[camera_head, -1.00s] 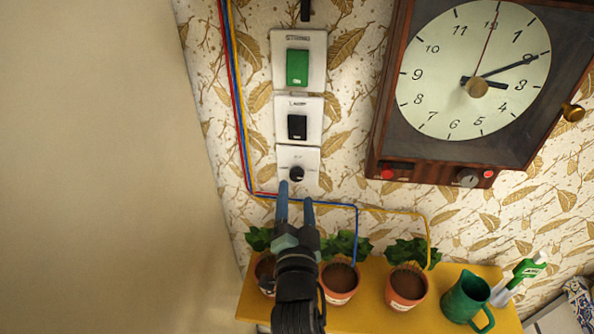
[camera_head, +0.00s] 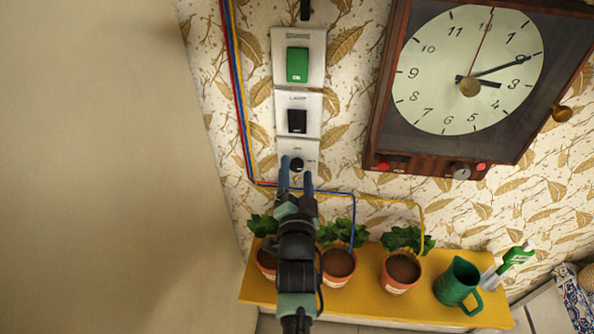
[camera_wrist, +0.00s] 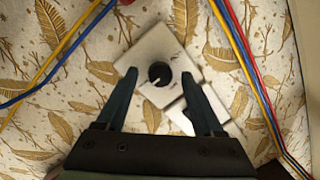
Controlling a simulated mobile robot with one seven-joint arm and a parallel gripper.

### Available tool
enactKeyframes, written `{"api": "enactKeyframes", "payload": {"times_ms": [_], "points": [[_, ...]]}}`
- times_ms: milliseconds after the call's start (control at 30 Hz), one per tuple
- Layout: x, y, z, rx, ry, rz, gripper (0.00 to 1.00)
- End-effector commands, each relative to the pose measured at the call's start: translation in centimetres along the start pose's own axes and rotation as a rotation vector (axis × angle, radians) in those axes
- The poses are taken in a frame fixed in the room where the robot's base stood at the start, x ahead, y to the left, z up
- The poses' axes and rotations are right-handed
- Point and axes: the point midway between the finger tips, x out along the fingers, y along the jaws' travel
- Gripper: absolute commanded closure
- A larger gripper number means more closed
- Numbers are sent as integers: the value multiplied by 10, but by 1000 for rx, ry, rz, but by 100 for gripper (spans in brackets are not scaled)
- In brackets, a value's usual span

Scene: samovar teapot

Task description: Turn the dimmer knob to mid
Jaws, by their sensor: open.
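The dimmer knob (camera_head: 297,164) is a small round black knob on a white square wall plate (camera_head: 312,149), the lowest of a column of plates. In the wrist view the knob (camera_wrist: 160,73) shows between my fingers, with a light pointer mark on its face, and its plate looks turned like a diamond. My gripper (camera_head: 296,170) has two blue fingers pointing up at the knob. In the wrist view my gripper (camera_wrist: 163,84) is open, with the fingers apart on either side of the knob and a gap on both sides. Contact with the knob cannot be told.
Above are a black switch (camera_head: 297,121) and a green switch (camera_head: 297,65). Coloured wires (camera_head: 238,100) run left of and below the plates. A wall clock (camera_head: 470,75) hangs to the right. Potted plants (camera_head: 402,270) and a green jug (camera_head: 457,283) stand on a yellow shelf (camera_head: 350,300).

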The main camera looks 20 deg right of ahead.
Motion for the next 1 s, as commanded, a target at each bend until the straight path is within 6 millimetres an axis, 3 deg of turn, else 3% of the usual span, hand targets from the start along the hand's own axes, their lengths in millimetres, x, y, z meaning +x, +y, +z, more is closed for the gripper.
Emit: {"api": "enactKeyframes", "payload": {"times_ms": [400,800,1000], "points": [[2,0,0,-1,0,0,31],[2,0,0,-1,0,0,100],[2,0,0,-4,0,0,100]]}}
